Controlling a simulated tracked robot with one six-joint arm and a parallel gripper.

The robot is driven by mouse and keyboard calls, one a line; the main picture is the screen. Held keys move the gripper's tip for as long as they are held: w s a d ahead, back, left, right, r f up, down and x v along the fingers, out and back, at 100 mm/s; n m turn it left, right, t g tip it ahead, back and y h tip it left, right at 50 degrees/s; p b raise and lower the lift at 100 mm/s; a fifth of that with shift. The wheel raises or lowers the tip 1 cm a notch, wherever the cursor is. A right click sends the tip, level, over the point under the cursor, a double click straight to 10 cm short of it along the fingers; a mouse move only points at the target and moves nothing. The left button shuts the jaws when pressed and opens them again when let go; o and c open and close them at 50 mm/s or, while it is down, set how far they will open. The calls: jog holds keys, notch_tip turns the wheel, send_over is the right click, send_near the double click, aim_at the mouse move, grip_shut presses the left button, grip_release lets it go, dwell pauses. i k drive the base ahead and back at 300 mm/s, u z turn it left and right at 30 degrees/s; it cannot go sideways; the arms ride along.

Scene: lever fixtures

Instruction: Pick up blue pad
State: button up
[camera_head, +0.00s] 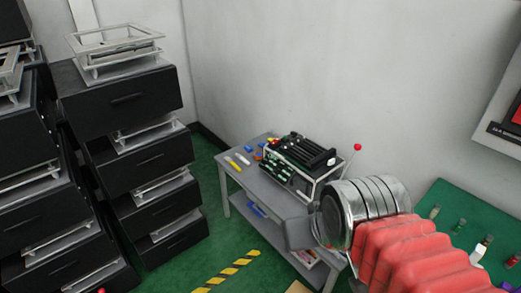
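A small blue object (258,155), possibly the blue pad, lies on the grey table (232,172) near its left back part, beside small orange and yellow items. Another blue item (257,210) lies on the table's lower shelf. Both are too small to tell which is the pad. My arm comes in from the lower right with a red sleeve and a metal wrist. A grey end part of my gripper (300,233) shows in front of the table's right side, apart from the blue items in the picture. Its fingers cannot be made out.
A white-framed rack with black and green modules (302,158) stands on the table. A red-knobbed lever (357,147) rises beside it. Black drawer cabinets (125,100) stand at left. A green table with small bottles (450,215) is at right.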

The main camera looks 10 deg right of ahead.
aim_at(247, 148)
jog(key=u, duration=0.6)
jog(key=i, duration=0.9)
jog(key=u, duration=0.6)
jog(key=i, duration=1.35)
jog(key=z, duration=0.45)
